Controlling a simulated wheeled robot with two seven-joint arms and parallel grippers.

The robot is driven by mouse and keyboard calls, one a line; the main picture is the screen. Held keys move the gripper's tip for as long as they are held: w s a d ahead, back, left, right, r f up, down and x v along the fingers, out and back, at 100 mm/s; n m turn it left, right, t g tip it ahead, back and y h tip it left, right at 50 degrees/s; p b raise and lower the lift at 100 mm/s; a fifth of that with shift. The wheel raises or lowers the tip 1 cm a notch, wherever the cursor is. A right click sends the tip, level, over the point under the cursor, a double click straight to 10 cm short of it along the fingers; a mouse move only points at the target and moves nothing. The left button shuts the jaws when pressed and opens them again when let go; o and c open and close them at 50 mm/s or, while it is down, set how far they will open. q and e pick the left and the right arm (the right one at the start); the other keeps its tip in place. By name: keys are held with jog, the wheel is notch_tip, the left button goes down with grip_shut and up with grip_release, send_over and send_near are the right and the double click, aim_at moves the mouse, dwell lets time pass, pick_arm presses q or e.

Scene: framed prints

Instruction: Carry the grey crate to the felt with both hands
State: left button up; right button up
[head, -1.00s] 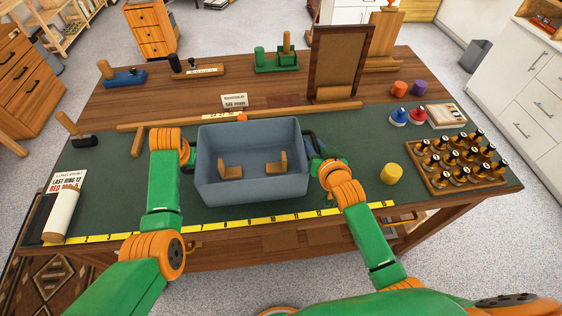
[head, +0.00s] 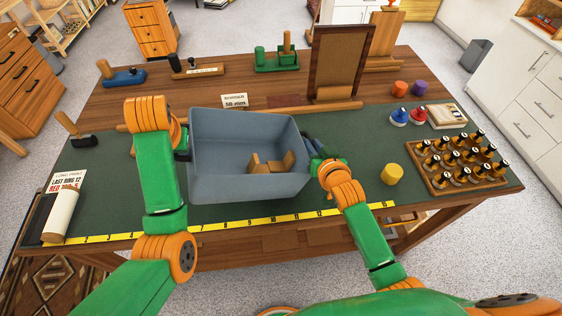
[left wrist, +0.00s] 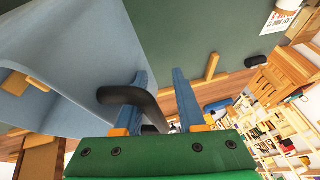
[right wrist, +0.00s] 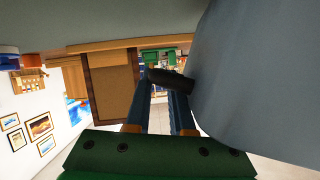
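The grey crate (head: 250,190) is at the middle of the table, tilted with its left side higher. Two wooden corner blocks (head: 270,165) lie together inside, toward its right. Dark green felt (head: 112,195) covers the table's front part, under the crate.
A yellow tape measure strip (head: 230,222) runs along the front edge. A yellow cylinder (head: 391,174) and a bottle rack (head: 455,178) stand right. A wooden rail (head: 320,107) and a tall frame (head: 337,60) are behind. A paper roll (head: 62,215) lies front left.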

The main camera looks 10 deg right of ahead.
pick_arm(q)
jog(key=shift+s+d+f, duration=0.1)
jog(key=shift+d, duration=0.35)
pick_arm(e)
jog(key=shift+o, duration=0.8)
jog(key=shift+a, duration=0.1)
pick_arm(q)
jog(key=shift+o, duration=0.2)
jog(key=shift+s, duration=0.1)
pick_arm(e)
jog(key=shift+o, duration=0.4)
jog(key=v, duration=0.8)
jog(key=shift+w+a+r, duration=0.1)
jog(key=shift+a, duration=0.05)
pick_arm(q)
jog(key=shift+o, duration=0.3)
jog(key=shift+a+p, duration=0.35)
jog(key=shift+p, duration=0.05)
jog(key=a+p, duration=0.3)
jog(key=a, duration=0.2)
jog(key=shift+a, duration=0.35)
pick_arm(e)
jog(key=r, duration=0.3)
jog(key=shift+d+r, duration=0.2)
jog(key=shift+r, duration=0.05)
pick_arm(q)
jog(key=shift+w, duration=0.2)
pick_arm(e)
jog(key=shift+d, duration=0.1)
